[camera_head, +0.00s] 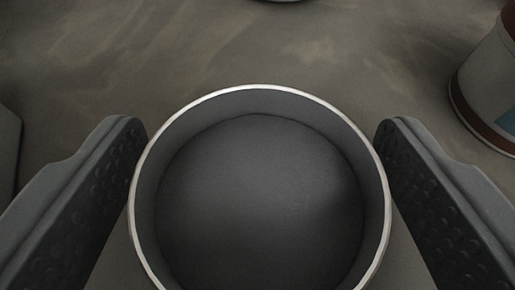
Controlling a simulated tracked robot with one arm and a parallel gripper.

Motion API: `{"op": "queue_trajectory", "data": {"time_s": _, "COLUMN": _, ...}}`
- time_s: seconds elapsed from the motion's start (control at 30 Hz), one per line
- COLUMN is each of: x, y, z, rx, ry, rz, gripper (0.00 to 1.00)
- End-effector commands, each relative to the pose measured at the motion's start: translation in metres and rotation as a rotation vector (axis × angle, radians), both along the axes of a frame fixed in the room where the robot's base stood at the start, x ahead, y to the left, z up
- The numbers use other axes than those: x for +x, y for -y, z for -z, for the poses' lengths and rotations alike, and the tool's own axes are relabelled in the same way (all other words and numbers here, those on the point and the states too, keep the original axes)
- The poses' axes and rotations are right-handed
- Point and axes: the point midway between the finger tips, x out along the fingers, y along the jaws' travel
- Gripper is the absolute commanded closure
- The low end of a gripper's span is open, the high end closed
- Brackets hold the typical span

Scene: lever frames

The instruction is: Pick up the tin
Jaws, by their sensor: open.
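The tin (262,92) is an open, round, grey container with a bright metal rim, seen from above in the camera view. It looks empty inside, and its lower edge runs out of the frame. My gripper (261,135) is open, with one dark, dimpled finger pad on each side of the tin. The left finger is very close to the tin's left rim and the right finger is close to its right rim. I cannot tell whether either finger touches it.
A white container with a brown band and a blue patch (487,85) stands at the right edge.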

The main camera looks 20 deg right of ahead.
Motion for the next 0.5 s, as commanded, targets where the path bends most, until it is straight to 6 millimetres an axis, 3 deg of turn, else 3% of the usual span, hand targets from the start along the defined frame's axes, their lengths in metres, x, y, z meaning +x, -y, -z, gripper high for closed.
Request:
{"op": "queue_trajectory", "data": {"time_s": 0.1, "x": -0.0002, "y": -0.0002, "z": -0.0004, "rx": 0.0, "ry": 0.0, "rz": 0.0, "gripper": 0.27}}
{"op": "queue_trajectory", "data": {"time_s": 0.27, "x": -0.0003, "y": -0.0003, "z": -0.0004, "rx": 0.0, "ry": 0.0, "rz": 0.0, "gripper": 0.71}}
{"op": "queue_trajectory", "data": {"time_s": 0.5, "x": -0.0003, "y": -0.0003, "z": -0.0003, "rx": 0.0, "ry": 0.0, "rz": 0.0, "gripper": 0.74}}
